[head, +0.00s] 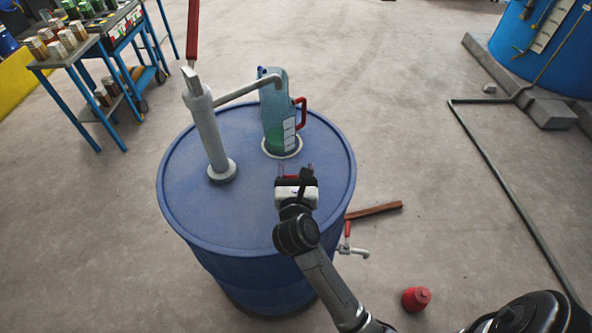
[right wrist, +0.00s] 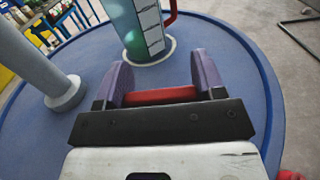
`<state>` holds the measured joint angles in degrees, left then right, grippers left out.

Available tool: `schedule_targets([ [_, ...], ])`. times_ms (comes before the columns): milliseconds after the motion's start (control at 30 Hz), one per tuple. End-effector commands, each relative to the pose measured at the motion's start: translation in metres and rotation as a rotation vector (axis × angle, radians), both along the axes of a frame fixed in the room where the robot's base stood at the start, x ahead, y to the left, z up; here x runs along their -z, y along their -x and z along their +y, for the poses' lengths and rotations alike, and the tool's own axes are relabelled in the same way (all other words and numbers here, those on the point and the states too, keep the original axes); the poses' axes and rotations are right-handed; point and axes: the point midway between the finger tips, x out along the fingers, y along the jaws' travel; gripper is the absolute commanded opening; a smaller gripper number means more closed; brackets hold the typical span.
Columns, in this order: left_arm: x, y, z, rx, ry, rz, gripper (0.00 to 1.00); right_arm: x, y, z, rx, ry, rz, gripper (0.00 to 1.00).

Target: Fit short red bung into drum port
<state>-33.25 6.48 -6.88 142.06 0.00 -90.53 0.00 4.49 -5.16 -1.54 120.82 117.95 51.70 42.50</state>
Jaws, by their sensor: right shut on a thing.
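The blue drum (head: 215,215) stands upright in the middle of the head view. My right gripper (head: 296,170) is over the front right part of its lid. In the right wrist view, its two purple fingers (right wrist: 160,85) stand either side of a red piece (right wrist: 160,95), apparently the short red bung, and are shut on it. The piece is mostly hidden by the gripper body. I cannot tell whether it touches the lid. No open drum port shows; the gripper hides part of the lid. My left gripper is not in view.
A grey hand pump (head: 208,135) and a green-blue jug (head: 276,115) with a red handle stand on the lid behind the gripper. A tap (head: 352,249) juts from the drum's right side. A red knobbed object (head: 416,298) lies on the floor at right.

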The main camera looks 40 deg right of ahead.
Motion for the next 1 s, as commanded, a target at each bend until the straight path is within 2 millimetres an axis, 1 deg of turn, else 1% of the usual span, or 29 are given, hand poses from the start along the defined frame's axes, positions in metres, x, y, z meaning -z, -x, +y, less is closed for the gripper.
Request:
schedule_targets([
  [400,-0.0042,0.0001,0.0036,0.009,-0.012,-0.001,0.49,-0.0011,0.0000,0.0000,0.001,0.000,0.000,0.40],
  [1000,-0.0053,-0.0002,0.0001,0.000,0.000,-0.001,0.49,-0.0004,-0.0001,-0.0001,0.000,0.000,0.000,0.40],
])
